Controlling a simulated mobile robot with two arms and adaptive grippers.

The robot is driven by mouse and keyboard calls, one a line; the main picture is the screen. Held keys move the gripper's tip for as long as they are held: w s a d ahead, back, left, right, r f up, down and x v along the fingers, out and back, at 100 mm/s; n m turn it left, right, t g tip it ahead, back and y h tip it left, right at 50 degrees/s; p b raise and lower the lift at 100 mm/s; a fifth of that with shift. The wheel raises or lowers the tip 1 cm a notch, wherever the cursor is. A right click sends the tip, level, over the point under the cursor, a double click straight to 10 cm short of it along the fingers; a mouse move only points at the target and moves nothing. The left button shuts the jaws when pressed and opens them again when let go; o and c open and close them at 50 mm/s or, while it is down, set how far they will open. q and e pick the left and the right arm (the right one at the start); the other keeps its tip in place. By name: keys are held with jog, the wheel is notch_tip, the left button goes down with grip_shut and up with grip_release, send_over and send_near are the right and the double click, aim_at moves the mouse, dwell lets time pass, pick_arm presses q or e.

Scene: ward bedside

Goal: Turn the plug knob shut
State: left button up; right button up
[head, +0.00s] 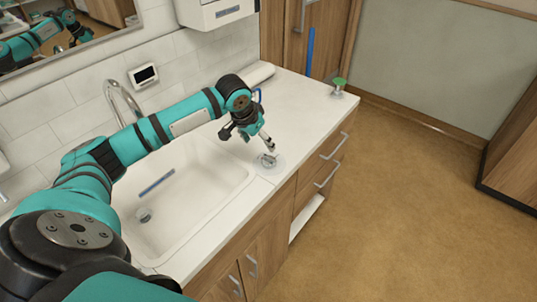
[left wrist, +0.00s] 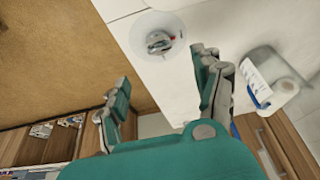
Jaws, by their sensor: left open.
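The plug knob (head: 268,159) is a small metallic knob on a round pale base, on the white counter just right of the sink (head: 222,207). In the left wrist view the knob (left wrist: 158,42) shows whole, beyond the fingertips. My left gripper (head: 266,143) points down just above the knob, partly over it in the head view. In the left wrist view the gripper (left wrist: 156,75) has its fingers wide apart, with nothing between them. Whether a fingertip touches the knob cannot be told. My right gripper is not in view.
A curved tap (head: 118,98) stands behind the sink. A dispenser (head: 214,14) hangs on the wall. A green-topped item (head: 339,84) stands at the counter's far right end. The counter between it and the knob is mostly clear. A mirror (head: 95,22) reflects my arms.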

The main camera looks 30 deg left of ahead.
aim_at(269, 157)
pick_arm(q)
jog(key=p+x, duration=0.1)
jog(key=x, duration=1)
jog(key=shift+w+f, duration=0.1)
jog(key=c, duration=1.2)
jog(key=shift+o, duration=0.2)
